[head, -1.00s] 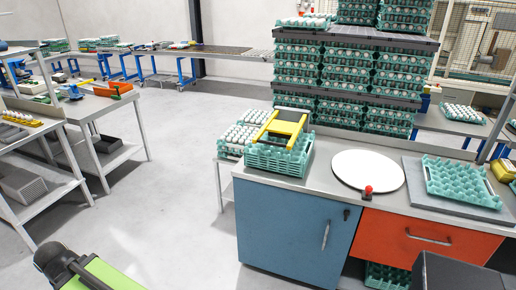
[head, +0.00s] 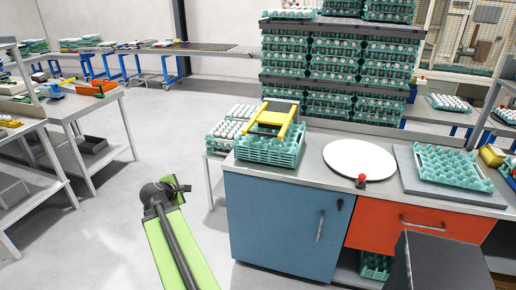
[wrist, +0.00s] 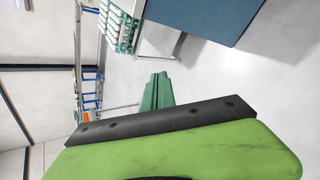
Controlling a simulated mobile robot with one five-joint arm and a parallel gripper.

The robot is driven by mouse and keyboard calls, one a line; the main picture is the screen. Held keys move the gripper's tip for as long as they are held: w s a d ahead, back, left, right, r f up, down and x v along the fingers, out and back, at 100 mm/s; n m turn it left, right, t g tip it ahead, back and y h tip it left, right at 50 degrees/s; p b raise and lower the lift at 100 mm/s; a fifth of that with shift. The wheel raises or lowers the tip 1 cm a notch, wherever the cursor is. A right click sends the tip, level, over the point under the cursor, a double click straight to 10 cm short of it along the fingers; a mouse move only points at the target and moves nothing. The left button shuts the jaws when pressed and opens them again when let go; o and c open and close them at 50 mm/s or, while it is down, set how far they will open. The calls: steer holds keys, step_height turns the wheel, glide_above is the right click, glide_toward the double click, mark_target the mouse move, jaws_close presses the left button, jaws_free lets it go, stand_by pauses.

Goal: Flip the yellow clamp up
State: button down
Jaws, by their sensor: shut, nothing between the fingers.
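The yellow clamp (head: 275,118) is a yellow frame with a grey part at its far end. It lies over the teal egg tray stack (head: 268,150) at the left end of the counter in the head view. Its lower edges are too small to make out. My gripper shows in the wrist view as two green fingers (wrist: 157,80) pressed together, empty, above the grey floor. In the head view my green arm is left of the blue cabinet, well apart from the clamp; the fingers are not clear there.
The counter (head: 315,182) also carries a white disc (head: 359,159), a red knob (head: 362,178) and an empty teal tray (head: 452,166). A blue cabinet door (head: 285,225) is below. Trays of white eggs stand behind the clamp. Floor left of the cabinet is open.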

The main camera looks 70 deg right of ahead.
steer(key=s+d+r+n+h+b, duration=0.1)
steer(key=s+d+r+n+h, duration=0.2)
steer(key=s+d, duration=0.7)
steer(key=s+d+r+n+g+h+b, duration=0.1)
steer(key=s+d+r+n+h, duration=0.1)
steer(key=s+d+r+n, duration=0.2)
steer(key=s+d+n, duration=0.3)
steer(key=s+d, duration=0.3)
steer(key=shift+s+r+n+h, duration=0.2)
steer(key=shift+r+n+h, duration=0.1)
steer(key=shift+r+h, duration=0.1)
steer(key=shift+d+f, duration=0.1)
steer(key=shift+d, duration=0.1)
steer(key=d+f+b, duration=0.2)
steer(key=d, duration=0.8)
steer(key=r+p, duration=0.3)
steer(key=a+r+p, duration=0.1)
steer(key=shift+w+r, duration=0.25)
steer(key=shift+w, duration=0.05)
steer(key=shift+a, duration=0.1)
